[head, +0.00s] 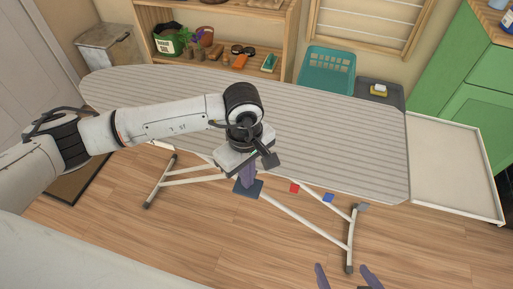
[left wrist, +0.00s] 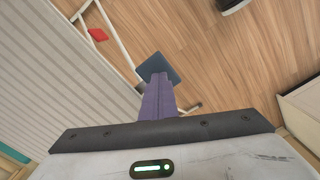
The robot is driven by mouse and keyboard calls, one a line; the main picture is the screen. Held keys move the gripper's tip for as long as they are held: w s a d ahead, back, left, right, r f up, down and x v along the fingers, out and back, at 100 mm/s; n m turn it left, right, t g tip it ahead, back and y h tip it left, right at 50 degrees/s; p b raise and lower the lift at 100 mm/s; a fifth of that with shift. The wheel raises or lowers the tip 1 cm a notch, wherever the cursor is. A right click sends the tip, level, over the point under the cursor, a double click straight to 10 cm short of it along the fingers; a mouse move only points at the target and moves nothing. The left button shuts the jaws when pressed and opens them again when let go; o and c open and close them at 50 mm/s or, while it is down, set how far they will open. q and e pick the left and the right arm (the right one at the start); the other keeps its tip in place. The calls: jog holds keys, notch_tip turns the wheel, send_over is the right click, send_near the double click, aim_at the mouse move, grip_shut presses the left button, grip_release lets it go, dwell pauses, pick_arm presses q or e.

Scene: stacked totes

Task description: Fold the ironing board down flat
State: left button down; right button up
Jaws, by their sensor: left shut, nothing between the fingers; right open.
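The ironing board (head: 330,140) stands unfolded, its grey-striped top level and its crossed white legs (head: 290,222) spread on the floor. Its striped top also shows in the left wrist view (left wrist: 55,85). My left gripper (head: 247,184) is shut and empty, pointing down at the board's near edge. Its purple fingers show in the left wrist view (left wrist: 158,90). A dark blue square plate (left wrist: 158,66) shows at the fingertips; I cannot tell whether they touch. A red tab (head: 295,188) and a blue tab (head: 328,197) sit under the near edge. My right gripper (head: 346,277) is open and empty at the bottom.
A wooden shelf (head: 215,65) with pots stands behind the board. A teal basket (head: 327,70) and a grey tote (head: 380,95) are at the back. A white-framed panel (head: 455,165) and green cabinet (head: 470,120) are at right. The floor in front is mostly clear.

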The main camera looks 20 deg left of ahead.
pick_arm(q)
jog(key=shift+f, duration=0.25)
pick_arm(e)
jog(key=shift+f, duration=0.2)
pick_arm(q)
jog(key=shift+f+b, duration=0.75)
jog(key=shift+b, duration=0.2)
pick_arm(e)
jog(key=shift+a+f, duration=0.2)
jog(key=shift+f, duration=0.25)
pick_arm(q)
jog(key=shift+f+b, duration=0.35)
jog(key=shift+f, duration=0.05)
pick_arm(e)
jog(key=shift+w+a, duration=0.1)
jog(key=shift+w, duration=0.1)
pick_arm(q)
jog(key=shift+f+b, duration=0.75)
pick_arm(e)
jog(key=shift+f, duration=0.7)
jog(key=shift+s+r, duration=0.1)
pick_arm(q)
jog(key=shift+r+p, duration=2)
jog(key=shift+r, duration=1.65)
pick_arm(e)
notch_tip(320, 180, up, 4)
jog(key=shift+f, duration=0.15)
